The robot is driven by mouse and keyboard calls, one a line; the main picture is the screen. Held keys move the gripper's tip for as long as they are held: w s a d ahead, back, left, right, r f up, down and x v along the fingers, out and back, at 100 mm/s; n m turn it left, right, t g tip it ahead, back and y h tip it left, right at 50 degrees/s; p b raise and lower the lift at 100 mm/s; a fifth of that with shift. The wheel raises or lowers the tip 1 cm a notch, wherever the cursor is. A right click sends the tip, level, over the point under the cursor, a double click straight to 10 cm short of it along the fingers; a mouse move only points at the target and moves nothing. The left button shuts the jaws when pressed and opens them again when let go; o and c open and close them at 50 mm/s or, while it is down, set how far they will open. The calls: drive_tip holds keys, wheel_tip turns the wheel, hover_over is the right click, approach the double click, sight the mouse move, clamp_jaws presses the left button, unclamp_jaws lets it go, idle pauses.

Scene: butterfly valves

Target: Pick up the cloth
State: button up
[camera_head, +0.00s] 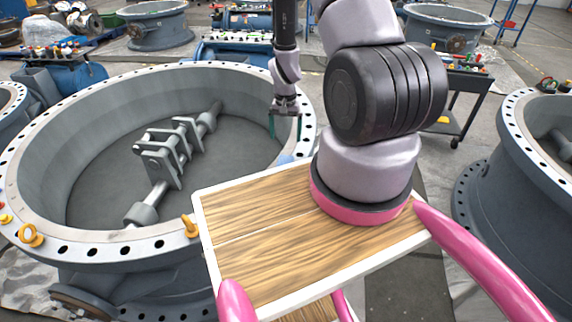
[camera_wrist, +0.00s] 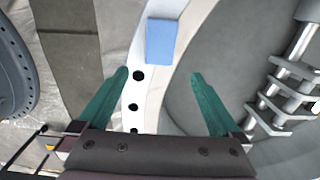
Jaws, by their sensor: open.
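The blue cloth (camera_wrist: 160,41) lies on the pale flange rim of the large valve in the wrist view, near the top centre. It looks like a small folded rectangle. In the head view it shows as a light blue patch (camera_head: 285,159) on the rim's right side, close to the wooden board. My gripper (camera_wrist: 160,75) has its two teal fingers spread wide, with nothing between them but the rim in the background. The cloth appears beyond the fingertips, between their lines. In the head view my gripper (camera_head: 285,127) hangs over the valve's right inner edge, apart from the cloth.
The large round valve body (camera_head: 60,130) has a deep opening with a metal shaft and bracket (camera_head: 170,155) inside. Yellow eyebolts (camera_head: 30,236) stand on its rim. Another valve (camera_head: 520,170) stands at right. A black tool cart (camera_head: 462,90) is behind.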

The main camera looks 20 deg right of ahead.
sight(285, 160)
wheel_tip(285, 160, down, 11)
drive_tip(key=shift+s+a+r, duration=0.1)
drive_tip(key=shift+s, duration=0.05)
drive_tip(key=c, duration=1.4)
wheel_tip(285, 160, up, 10)
